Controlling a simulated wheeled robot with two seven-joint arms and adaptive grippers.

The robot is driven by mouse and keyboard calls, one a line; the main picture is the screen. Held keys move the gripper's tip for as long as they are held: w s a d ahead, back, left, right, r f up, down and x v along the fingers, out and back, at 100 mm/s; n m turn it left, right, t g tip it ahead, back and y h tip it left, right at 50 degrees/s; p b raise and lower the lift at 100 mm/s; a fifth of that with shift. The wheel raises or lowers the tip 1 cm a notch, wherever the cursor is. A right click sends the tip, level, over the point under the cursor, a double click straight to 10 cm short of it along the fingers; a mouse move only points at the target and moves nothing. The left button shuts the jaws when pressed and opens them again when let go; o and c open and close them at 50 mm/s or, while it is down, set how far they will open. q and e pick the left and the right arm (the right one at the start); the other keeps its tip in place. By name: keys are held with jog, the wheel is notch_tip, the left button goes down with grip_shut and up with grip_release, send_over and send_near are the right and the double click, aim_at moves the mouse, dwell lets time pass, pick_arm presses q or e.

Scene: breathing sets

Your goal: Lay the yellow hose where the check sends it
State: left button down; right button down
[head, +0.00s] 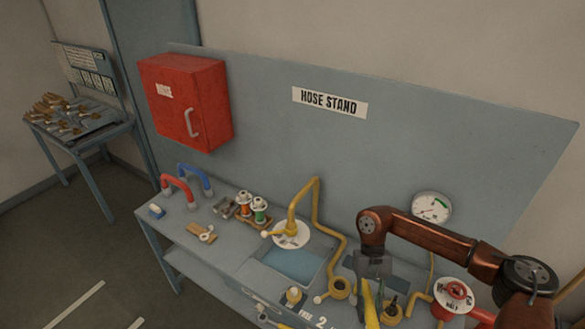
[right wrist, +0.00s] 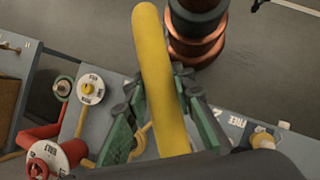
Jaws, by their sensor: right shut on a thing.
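My right gripper (head: 374,276) is over the right part of the hose stand bench, shut on the yellow hose (head: 370,306). In the right wrist view the yellow hose (right wrist: 158,70) stands out as a thick curved tube between the green fingers of the gripper (right wrist: 160,104). A label reading FREE and a number 2 (head: 318,321) is at the bench's front edge. My left gripper is not in view.
A yellow pipe (head: 317,205) rises from a white disc on the bench (head: 225,245). A red valve (head: 455,293) stands at the right. Red (head: 180,185) and blue (head: 195,174) hoses arch at the left. A red cabinet (head: 185,100) hangs above. A side table (head: 85,125) holds brass parts.

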notch_tip(320, 180, down, 10)
jog(key=b, duration=0.9)
jog(key=shift+f, duration=0.15)
jog(key=shift+w, duration=0.1)
jog(key=shift+a, duration=0.1)
